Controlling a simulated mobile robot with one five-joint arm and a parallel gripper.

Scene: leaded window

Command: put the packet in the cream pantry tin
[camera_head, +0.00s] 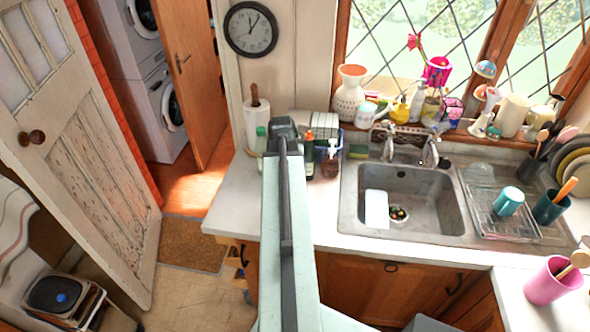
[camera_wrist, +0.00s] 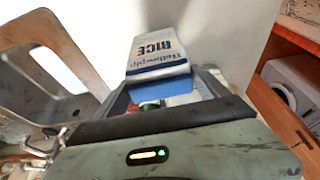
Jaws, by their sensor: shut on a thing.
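A white and blue packet (camera_wrist: 158,58) with printed lettering shows in the wrist view, upright beyond the gripper body. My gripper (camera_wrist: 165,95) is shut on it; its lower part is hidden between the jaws. In the head view my arm reaches away over the counter's left end, and its end (camera_head: 283,130) hides the jaws and the packet. I cannot pick out a cream pantry tin for certain in either view.
The counter (camera_head: 236,205) holds bottles (camera_head: 330,162), a paper roll (camera_head: 257,122) and a sink (camera_head: 425,200) with a drying rack. Crowded items line the windowsill. In the wrist view, a wooden surface (camera_wrist: 285,95) and a washing machine (camera_wrist: 300,80) are at right.

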